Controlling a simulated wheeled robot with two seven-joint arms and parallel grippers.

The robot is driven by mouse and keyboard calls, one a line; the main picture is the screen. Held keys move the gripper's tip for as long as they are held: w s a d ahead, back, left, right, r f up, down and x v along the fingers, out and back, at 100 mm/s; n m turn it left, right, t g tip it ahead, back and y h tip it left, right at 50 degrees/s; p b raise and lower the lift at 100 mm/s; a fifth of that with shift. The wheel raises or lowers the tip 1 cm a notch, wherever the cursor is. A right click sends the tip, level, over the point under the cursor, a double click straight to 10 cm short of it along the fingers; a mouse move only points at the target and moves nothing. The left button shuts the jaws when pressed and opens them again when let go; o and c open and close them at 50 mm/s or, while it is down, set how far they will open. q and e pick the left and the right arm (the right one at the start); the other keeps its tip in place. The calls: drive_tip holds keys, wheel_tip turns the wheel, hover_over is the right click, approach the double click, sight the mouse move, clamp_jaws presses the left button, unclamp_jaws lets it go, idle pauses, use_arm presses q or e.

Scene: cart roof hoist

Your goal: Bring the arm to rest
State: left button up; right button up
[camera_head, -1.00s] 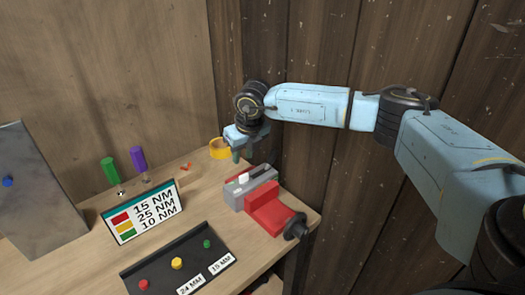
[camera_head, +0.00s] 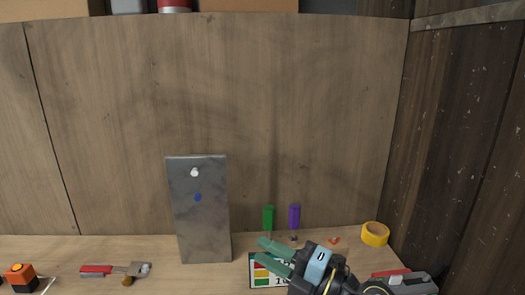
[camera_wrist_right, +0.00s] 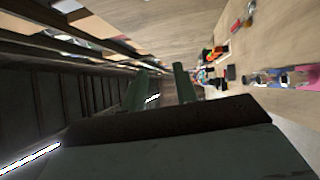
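My right arm (camera_head: 335,280) comes in from the bottom of the head view, its links partly cut off by the frame. My right gripper (camera_head: 260,250) points left, in front of the torque sign (camera_head: 256,273), and hides part of it. Its two green fingers are apart with nothing between them. In the right wrist view the same gripper (camera_wrist_right: 160,78) shows its fingers apart, with a clear gap. My left gripper is not in view.
The bench (camera_head: 70,250) runs along the wooden wall. On it are a grey metal plate (camera_head: 202,220), a green handle (camera_head: 268,217), a purple handle (camera_head: 294,215), yellow tape (camera_head: 374,234), a red-handled wrench (camera_head: 97,270), an orange-black object (camera_head: 20,275) and a vise (camera_head: 410,284).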

drive_tip(key=s+d+f+m+t+h, duration=0.25)
drive_tip(key=d+f+m+h, duration=0.4)
drive_tip(key=m, duration=0.55)
drive_tip(key=s+d+f+m+t+h, duration=0.1)
drive_tip(key=d+f+m+t+h, duration=0.2)
drive_tip(key=d+m+h, duration=0.65)
drive_tip(key=s+d+f+m+g, duration=0.25)
drive_tip(key=s+f+g, duration=0.4)
drive_tip(key=s, duration=0.45)
drive_tip(key=s+d+f+m+g, duration=0.2)
drive_tip(key=s+f+m+g, duration=0.4)
drive_tip(key=s, duration=0.6)
wheel_tip(320, 180, down, 29)
drive_tip(key=s+n+b, duration=0.1)
drive_tip(key=n+b, duration=0.1)
drive_tip(key=b, duration=0.1)
drive_tip(key=s+d+f+g+b, duration=0.2)
drive_tip(key=s+d+f+b, duration=0.1)
drive_tip(key=s+f, duration=1.3)
drive_tip(key=shift+s+f+h, duration=0.4)
drive_tip(key=shift+f, duration=0.35)
